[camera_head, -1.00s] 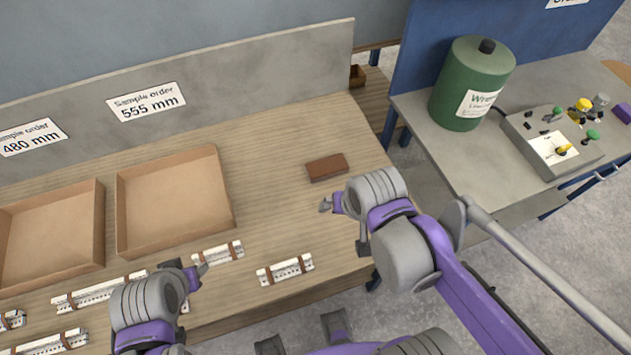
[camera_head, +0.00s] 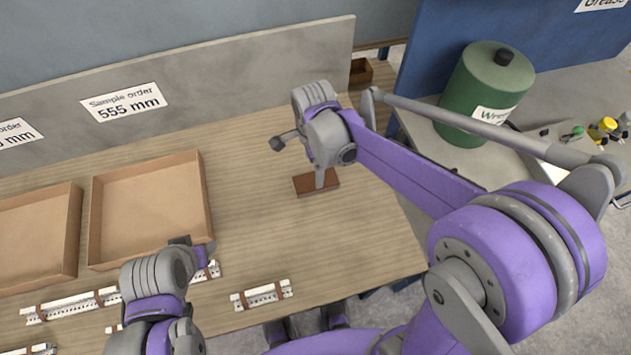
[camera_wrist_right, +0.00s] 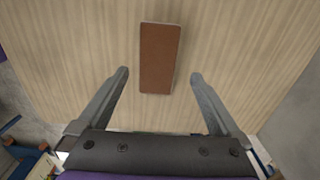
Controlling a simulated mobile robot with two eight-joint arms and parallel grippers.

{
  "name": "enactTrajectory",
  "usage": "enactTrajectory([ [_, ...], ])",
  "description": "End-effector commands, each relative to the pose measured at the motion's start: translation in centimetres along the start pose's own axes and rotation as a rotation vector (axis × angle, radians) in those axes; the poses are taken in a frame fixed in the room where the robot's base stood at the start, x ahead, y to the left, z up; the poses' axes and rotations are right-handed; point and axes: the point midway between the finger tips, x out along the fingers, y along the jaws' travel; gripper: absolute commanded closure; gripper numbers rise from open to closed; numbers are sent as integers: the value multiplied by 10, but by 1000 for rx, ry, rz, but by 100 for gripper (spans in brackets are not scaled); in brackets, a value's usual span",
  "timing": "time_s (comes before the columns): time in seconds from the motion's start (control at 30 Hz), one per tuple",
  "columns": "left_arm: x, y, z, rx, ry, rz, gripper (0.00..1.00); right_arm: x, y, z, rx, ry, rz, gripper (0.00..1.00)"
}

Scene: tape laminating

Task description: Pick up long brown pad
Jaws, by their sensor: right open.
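The long brown pad (camera_head: 304,185) lies flat on the wooden table, right of the open boxes. My right gripper (camera_head: 320,181) is over it in the head view and partly covers it. In the right wrist view the pad (camera_wrist_right: 160,50) shows whole, its near end between the two spread fingers of the right gripper (camera_wrist_right: 160,73). The fingers are apart from its sides, with table visible on both sides. My left gripper (camera_head: 207,254) is at the table's front, beside a white strip; its fingers are too unclear to judge.
Two open cardboard boxes (camera_head: 203,205) stand on the left of the table (camera_head: 255,150). Several white strips with brown bands (camera_head: 262,294) lie along the front edge. A grey panel (camera_head: 240,75) closes the back. A green canister (camera_head: 470,95) stands on the right bench.

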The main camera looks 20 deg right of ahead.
Motion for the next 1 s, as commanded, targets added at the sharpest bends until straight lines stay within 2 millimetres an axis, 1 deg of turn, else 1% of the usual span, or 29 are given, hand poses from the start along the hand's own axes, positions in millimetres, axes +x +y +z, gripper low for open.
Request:
enactTrajectory([
  [0.17,0,0,0,0,0,0,50,14,1,-1,0,0,-1,0],
  [0.3,1,0,1,0,0,0,50,35,4,-3,-1,0,-1,0],
  [0.43,2,0,2,0,-1,0,50,52,5,-3,-1,0,-1,0],
  [0.53,2,0,2,0,-1,0,50,57,5,-3,-2,0,-1,0],
  [0.73,2,0,2,0,-1,0,50,58,5,-3,-2,0,-1,0],
  [0.77,2,0,2,0,-1,0,50,58,5,-3,-2,0,-1,2],
  [0.8,2,0,2,0,-1,0,50,57,5,-3,-2,0,-1,9],
  [0.87,2,0,2,0,-1,0,50,57,5,-3,-2,0,-1,20],
  [1.0,2,0,2,0,-1,0,50,57,5,-3,-2,0,-1,45],
])
